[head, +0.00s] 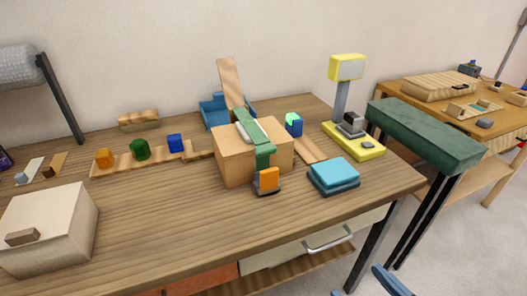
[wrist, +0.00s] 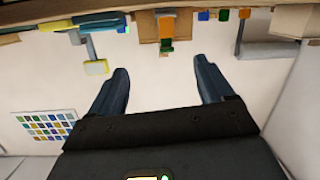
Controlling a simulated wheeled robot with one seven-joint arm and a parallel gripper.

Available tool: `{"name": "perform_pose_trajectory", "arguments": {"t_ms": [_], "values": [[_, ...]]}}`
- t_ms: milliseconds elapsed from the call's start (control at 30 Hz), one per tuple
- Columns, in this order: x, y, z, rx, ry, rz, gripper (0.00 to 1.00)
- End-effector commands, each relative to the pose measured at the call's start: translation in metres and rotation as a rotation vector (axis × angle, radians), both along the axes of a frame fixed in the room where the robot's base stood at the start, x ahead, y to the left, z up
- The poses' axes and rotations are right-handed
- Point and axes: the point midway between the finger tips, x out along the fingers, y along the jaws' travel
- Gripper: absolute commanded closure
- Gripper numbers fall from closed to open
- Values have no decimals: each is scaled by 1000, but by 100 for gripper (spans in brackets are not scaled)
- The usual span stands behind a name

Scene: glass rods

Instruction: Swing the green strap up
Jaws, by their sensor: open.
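The green strap (head: 262,155) lies over the top of a cardboard box (head: 234,168) on the table and hangs down its front face. An orange buckle-like piece (head: 267,180) with a dark lower edge is at its hanging end, near the tabletop. In the wrist view, which looks upside down, the strap (wrist: 166,45) and the orange piece (wrist: 166,29) show small and far off, beyond my fingers. My gripper (wrist: 162,78) is open and empty, with its two fingers spread apart. It is well away from the strap and touches nothing visible.
A blue folded stack (head: 334,177) lies right of the box, near the front edge. A yellow scale (head: 352,140) stands behind it. Coloured blocks sit on a wooden strip (head: 125,162) to the left. A pale box (head: 45,230) is front left. Table between is clear.

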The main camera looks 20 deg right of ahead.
Motion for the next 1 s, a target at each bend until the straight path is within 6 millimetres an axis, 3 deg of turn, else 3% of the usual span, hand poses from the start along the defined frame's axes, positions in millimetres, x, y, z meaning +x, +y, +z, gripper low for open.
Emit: {"name": "perform_pose_trajectory", "arguments": {"t_ms": [33, 267, 400, 600, 733, 1000], "values": [[24, 0, -3, -3, -23, 3, 19], [116, 1, 0, 3, -77, -9, 19], [171, 7, 11, 24, -109, -21, 19], [237, 19, 37, 73, -140, -38, 19], [263, 26, 50, 99, -149, -44, 19], [285, 29, 59, 116, -152, -48, 19]]}}
